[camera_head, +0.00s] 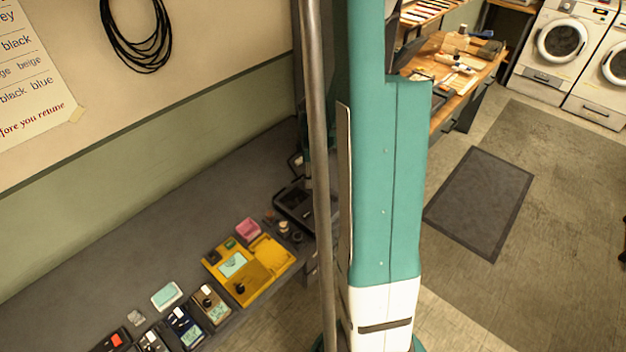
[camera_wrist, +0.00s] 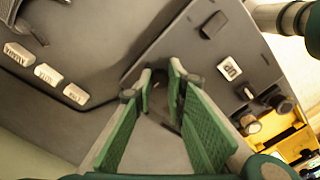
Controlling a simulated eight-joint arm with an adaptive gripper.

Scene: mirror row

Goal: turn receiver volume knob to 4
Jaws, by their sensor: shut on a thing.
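Knobs (camera_wrist: 276,101) and a yellow unit (camera_wrist: 285,137) lie farther right. Several white labelled keys (camera_wrist: 47,73) are at left. More devices line the grey bench (camera_head: 120,250), which has free surface behind them.

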